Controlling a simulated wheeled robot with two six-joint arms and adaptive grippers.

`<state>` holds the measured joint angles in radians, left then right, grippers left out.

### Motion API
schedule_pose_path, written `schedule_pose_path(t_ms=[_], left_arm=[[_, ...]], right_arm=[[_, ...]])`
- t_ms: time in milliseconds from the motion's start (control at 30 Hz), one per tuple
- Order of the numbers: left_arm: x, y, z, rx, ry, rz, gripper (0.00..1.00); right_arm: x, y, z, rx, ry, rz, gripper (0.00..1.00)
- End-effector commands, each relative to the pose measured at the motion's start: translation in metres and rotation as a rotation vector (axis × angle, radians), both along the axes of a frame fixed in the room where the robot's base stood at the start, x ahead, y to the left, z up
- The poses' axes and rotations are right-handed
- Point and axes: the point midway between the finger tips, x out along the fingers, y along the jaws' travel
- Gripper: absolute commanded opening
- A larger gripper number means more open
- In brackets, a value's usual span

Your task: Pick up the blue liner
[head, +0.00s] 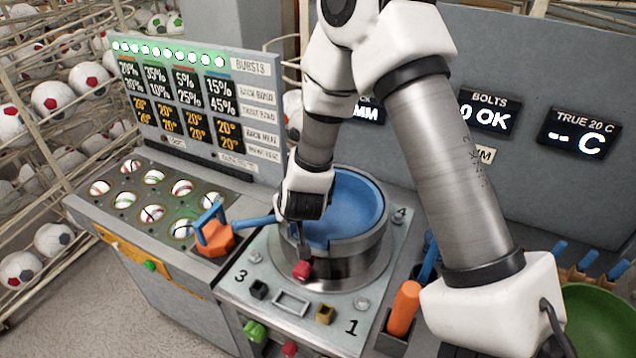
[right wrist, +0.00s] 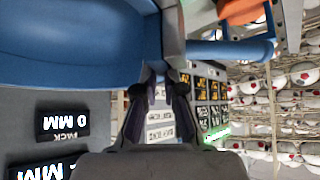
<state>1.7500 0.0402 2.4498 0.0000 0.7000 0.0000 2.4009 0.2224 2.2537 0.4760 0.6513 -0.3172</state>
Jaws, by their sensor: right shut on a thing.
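The blue liner (head: 352,198) is a bright blue bowl-like lining inside a round metal ring (head: 360,268) on the press. My right gripper (head: 303,250) points down at the ring's near left edge. Its dark fingers are shut on the liner's rim, though the contact is small and partly hidden by the wrist. In the right wrist view the liner (right wrist: 80,40) fills the upper left and its edge meets the fingertips (right wrist: 163,75). My left gripper is not in view.
An orange block with a blue handle (head: 216,236) lies left of the ring. A red knob (head: 302,270) is just below the fingers. A panel of balls (head: 152,213) is at left, an orange-handled tool (head: 404,305) at right and a green bowl (head: 597,318) at far right.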

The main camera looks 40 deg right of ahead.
Motion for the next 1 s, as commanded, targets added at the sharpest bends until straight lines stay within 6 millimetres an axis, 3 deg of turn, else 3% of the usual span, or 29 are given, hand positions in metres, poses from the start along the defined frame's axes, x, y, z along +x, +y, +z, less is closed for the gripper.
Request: schedule_pose_path(t_ms=[167,367,600,1000], left_arm=[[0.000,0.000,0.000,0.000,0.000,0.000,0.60],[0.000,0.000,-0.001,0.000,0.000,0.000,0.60],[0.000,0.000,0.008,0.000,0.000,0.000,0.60],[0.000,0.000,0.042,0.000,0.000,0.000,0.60]], right_arm=[[0.000,0.000,0.004,0.001,0.000,-0.002,0.00],[0.001,0.000,0.029,0.001,-0.006,-0.002,0.00],[0.001,0.000,0.084,0.000,-0.008,-0.002,0.00],[0.001,0.000,0.170,0.000,-0.004,-0.001,0.00]])
